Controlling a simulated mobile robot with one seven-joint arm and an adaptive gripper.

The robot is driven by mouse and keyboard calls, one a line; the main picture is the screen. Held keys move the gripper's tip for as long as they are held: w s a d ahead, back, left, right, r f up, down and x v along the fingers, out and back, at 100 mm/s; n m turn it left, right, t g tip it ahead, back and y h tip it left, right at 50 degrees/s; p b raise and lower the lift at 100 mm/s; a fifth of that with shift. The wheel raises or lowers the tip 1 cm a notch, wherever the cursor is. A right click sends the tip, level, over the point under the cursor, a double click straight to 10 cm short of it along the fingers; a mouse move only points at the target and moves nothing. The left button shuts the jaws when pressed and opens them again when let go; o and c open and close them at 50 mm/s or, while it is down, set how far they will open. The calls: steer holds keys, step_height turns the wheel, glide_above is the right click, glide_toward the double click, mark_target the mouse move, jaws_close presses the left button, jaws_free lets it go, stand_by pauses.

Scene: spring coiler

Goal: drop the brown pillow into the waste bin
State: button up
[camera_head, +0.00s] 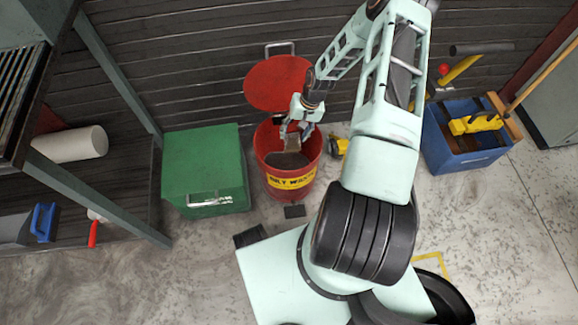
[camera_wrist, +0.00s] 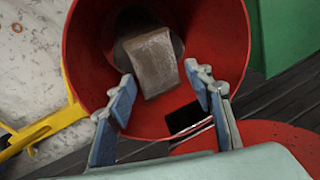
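The waste bin (camera_head: 309,166) is a round red bin with a yellow label, standing open on the floor. Its inner wall (camera_wrist: 88,48) fills much of the wrist view. My gripper (camera_head: 295,132) points down over the bin mouth. In the wrist view its two fingers (camera_wrist: 160,80) are spread apart. The brown pillow (camera_wrist: 152,62) shows beyond the fingertips, inside the outline of the bin, with gaps between it and the fingers. In the head view the pillow (camera_head: 292,143) is tilted just below the gripper. Whether it rests on anything is not clear.
The bin's red lid (camera_head: 278,82) stands open behind it. A green box (camera_head: 205,165) is close on the left. A blue bucket (camera_head: 463,150) with yellow parts stands to the right. A shelf rack (camera_head: 100,60) is at the left. The front left floor is clear.

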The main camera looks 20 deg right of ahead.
steer(key=shift+o, duration=1.4)
steer(key=shift+r, duration=0.1)
steer(key=v, duration=1.2)
